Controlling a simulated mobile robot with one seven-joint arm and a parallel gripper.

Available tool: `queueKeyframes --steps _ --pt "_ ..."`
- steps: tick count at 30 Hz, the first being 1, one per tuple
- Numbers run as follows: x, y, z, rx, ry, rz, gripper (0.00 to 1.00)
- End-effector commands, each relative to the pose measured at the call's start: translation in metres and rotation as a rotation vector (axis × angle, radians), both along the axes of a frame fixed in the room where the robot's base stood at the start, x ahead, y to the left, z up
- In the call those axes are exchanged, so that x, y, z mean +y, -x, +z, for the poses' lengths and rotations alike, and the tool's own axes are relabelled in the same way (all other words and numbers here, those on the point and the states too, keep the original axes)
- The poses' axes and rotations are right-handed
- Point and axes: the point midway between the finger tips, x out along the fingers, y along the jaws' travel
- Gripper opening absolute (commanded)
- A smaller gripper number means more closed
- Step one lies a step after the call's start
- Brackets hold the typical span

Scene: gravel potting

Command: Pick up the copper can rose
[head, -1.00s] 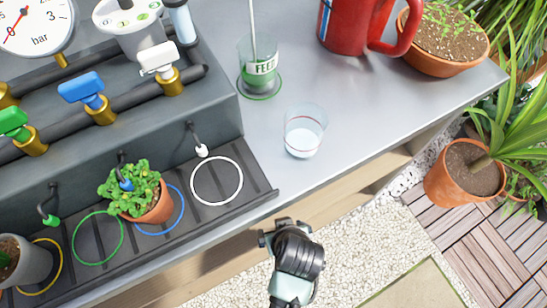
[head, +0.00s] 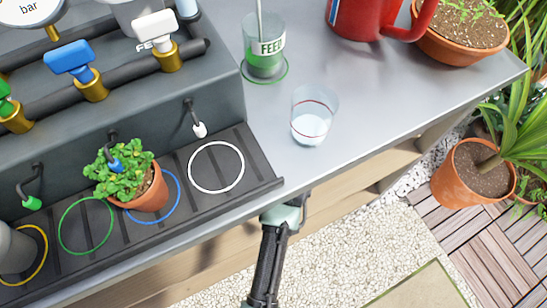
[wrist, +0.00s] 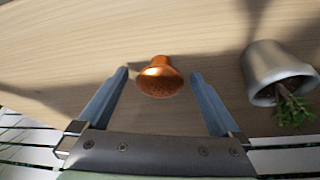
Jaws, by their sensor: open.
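The copper can rose (wrist: 160,80) is a small orange-copper flared piece with a perforated wide face, on a pale wooden surface (wrist: 70,45) in the wrist view. My gripper (wrist: 160,73) is open, with one blue-grey finger on each side of the rose in the picture and gaps between. I cannot tell how far the rose is from the fingertips in depth. In the head view, my gripper and the rose are hidden; my arm runs in beneath the front edge of the bench.
Above, the bench top (head: 390,85) holds a glass beaker (head: 313,118), a green FEED jar (head: 264,62), a red can (head: 365,15) and a potted plant (head: 148,190) on the ringed tray.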

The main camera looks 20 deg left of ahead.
Motion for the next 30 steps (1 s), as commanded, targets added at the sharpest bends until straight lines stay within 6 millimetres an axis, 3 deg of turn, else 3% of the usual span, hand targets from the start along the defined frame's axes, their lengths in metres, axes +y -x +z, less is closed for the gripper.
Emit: queueKeyframes --steps 5,19,30 --pt "0.0000 -0.0001 0.0008 -0.001 -0.001 0.000 0.96" --pt "-0.0002 0.0000 0.0008 -0.001 -0.001 0.000 0.12" --pt "0.0000 -0.0003 0.0076 -0.002 -0.001 0.000 0.10"
